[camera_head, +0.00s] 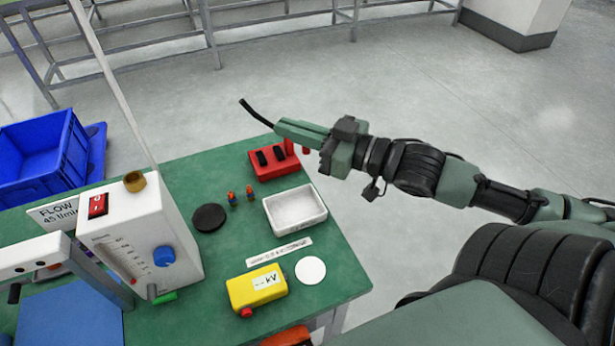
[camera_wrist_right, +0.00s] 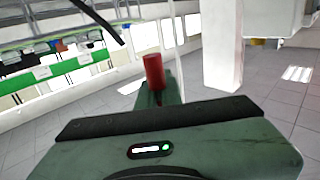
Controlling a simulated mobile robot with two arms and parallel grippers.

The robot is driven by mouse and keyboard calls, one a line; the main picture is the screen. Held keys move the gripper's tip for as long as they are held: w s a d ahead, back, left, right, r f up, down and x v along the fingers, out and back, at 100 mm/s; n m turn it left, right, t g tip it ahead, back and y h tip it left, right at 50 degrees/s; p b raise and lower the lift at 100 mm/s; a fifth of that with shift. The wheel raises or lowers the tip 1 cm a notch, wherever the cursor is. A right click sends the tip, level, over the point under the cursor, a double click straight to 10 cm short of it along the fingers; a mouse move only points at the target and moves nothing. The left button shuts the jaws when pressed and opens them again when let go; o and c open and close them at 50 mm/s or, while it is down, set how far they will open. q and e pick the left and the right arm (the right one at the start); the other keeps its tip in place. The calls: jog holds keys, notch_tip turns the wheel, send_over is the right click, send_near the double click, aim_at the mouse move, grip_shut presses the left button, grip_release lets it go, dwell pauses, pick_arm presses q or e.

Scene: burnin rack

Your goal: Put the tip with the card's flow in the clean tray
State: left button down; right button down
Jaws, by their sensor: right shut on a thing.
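My right gripper (camera_head: 278,125) is raised beyond the far edge of the green bench, with its fingers shut. A red cylinder (camera_wrist_right: 153,70) stands between the fingers in the right wrist view. A curved black tube (camera_head: 257,113) sticks out past the fingertips; how it joins the red piece is unclear. The white tray (camera_head: 296,225) looks empty on the bench. Two small blue-and-orange tips (camera_head: 232,199) stand left of it. The card (camera_head: 55,212) reads "FLOW 45 l/min". My left gripper is not in view.
A red block (camera_head: 262,172) with black pieces stands behind the tray. The white flow unit (camera_head: 140,240) stands left. A black disc (camera_head: 209,217), yellow kV meter (camera_head: 257,290), white disc (camera_head: 310,270) and label strip (camera_head: 279,251) lie on the bench. A blue crate (camera_head: 40,150) is far left.

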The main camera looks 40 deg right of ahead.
jog(key=b, duration=0.4)
send_over(301, 213)
notch_tip(301, 213, down, 16)
jog(key=shift+f, duration=0.1)
jog(key=shift+a+f, duration=0.1)
jog(key=shift+f, duration=2.25)
jog(key=shift+b, duration=0.3)
jog(key=shift+f, duration=0.2)
jog(key=c, duration=1.6)
grip_release()
jog(key=shift+r, duration=0.2)
